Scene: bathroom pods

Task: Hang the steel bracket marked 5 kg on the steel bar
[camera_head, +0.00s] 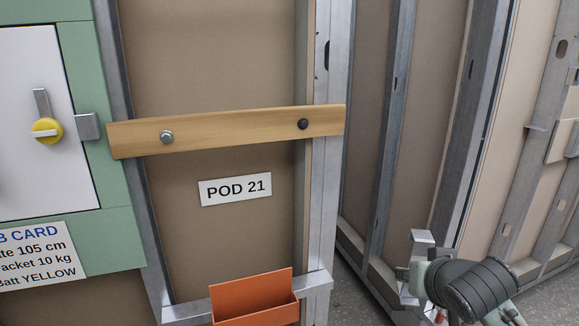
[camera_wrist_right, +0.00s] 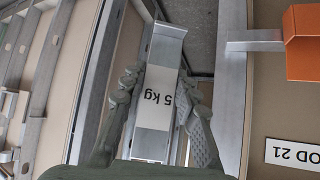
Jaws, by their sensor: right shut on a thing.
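The steel bracket (camera_wrist_right: 160,60) is between the fingers of my right gripper in the right wrist view. Its white label reads "5 kg" and appears upside down. In the head view its top (camera_head: 422,238) shows at the lower right, above my right gripper (camera_head: 413,278), which is shut on it. The steel bar (camera_head: 316,284) crosses the pod frame low down, left of the gripper and apart from it; it also shows in the right wrist view (camera_wrist_right: 255,46). My left gripper is out of view.
An orange bin (camera_head: 254,298) sits at the steel bar and covers its middle. A wooden bar (camera_head: 230,128) with two bolts runs above, over the POD 21 sign (camera_head: 235,189). A job card (camera_head: 40,258), partly cut off, reads "acket 10 kg". Steel studs (camera_head: 390,130) stand at the right.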

